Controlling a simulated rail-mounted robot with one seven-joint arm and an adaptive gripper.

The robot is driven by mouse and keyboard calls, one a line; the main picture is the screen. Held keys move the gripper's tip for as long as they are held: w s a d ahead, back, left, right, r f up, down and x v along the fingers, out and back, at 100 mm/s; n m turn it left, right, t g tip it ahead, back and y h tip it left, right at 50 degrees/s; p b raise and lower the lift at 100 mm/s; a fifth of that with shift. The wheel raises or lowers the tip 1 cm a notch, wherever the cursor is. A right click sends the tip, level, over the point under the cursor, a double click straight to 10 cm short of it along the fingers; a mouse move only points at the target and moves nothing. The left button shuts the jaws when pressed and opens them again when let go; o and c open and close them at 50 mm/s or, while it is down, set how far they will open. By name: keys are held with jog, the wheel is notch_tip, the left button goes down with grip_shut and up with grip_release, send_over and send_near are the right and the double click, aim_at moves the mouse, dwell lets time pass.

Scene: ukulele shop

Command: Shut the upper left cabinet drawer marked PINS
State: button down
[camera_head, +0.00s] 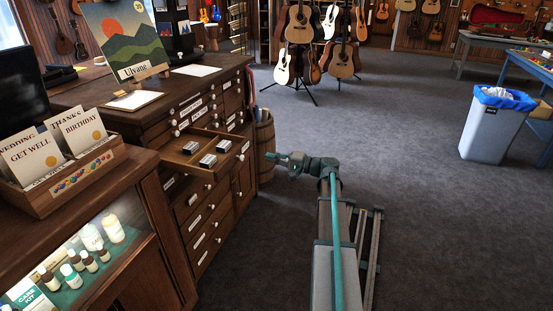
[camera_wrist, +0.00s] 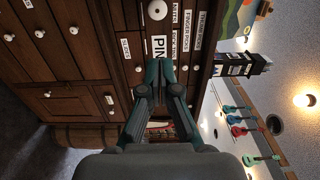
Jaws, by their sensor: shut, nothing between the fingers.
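One drawer (camera_head: 227,169) in the upper part of the dark wooden cabinet (camera_head: 205,84) stands pulled out in the head view, with a few small boxes inside. Its label cannot be read there. In the wrist view, a large label reading "PIN" (camera_wrist: 158,46), its end hidden by my fingers, sits on a drawer front with a white round knob (camera_wrist: 157,10). My gripper (camera_head: 268,155) is shut and empty, to the right of the open drawer and apart from it in the head view. In the wrist view, my closed fingertips (camera_wrist: 160,64) point at the cabinet front, overlapping the label.
A wooden barrel (camera_head: 265,145) stands at the cabinet's far end, near my gripper. A display counter with a card box (camera_head: 70,180) is at the left. Guitars on stands (camera_head: 300,60) and a grey bin (camera_head: 492,130) stand farther off. The carpet between is clear.

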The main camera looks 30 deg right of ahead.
aim_at(242, 151)
jog(key=p+x, duration=0.1)
jog(key=x, duration=0.9)
jog(key=shift+d, duration=0.1)
jog(key=shift+w, duration=0.1)
